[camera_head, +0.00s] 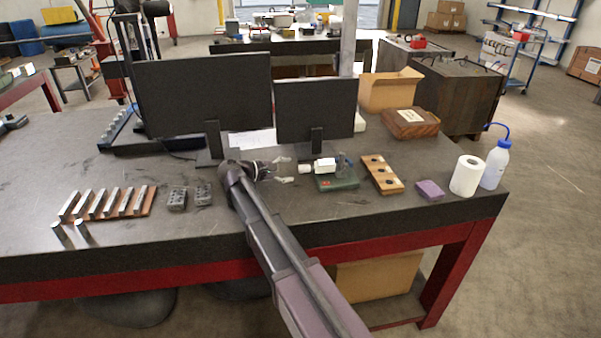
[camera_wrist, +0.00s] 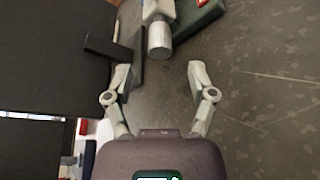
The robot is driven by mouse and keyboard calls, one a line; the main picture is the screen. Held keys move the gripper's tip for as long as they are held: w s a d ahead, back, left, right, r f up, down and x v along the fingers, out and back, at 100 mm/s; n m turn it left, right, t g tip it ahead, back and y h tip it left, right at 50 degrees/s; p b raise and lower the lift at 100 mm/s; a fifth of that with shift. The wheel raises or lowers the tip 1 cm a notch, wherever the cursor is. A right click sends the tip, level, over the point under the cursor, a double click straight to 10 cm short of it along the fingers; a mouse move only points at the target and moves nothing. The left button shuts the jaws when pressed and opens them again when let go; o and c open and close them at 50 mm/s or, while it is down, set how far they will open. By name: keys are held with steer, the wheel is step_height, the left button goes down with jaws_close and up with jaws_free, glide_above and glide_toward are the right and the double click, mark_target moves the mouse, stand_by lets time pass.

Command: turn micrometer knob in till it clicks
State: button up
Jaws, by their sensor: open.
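The micrometer stands on a small green base (camera_head: 337,179) on the workbench, in front of the right monitor. Its pale cylindrical knob (camera_head: 305,169) points left, towards my gripper (camera_head: 287,172). In the wrist view the knob (camera_wrist: 159,41) shows as a light grey cylinder at the top, just beyond the fingertips and roughly between their lines. My gripper (camera_wrist: 158,78) is open and empty, with a clear gap between its fingers. The knob and fingers look apart. The green base (camera_wrist: 198,22) is partly cut off at the top of the wrist view.
Two monitors (camera_head: 205,92) (camera_head: 316,108) stand behind; the right monitor's stand (camera_wrist: 108,48) is close to my left finger.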

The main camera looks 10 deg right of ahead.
mark_target(303, 169)
steer(key=shift+b+x, duration=0.6)
steer(key=shift+x, duration=2.35)
jaws_close()
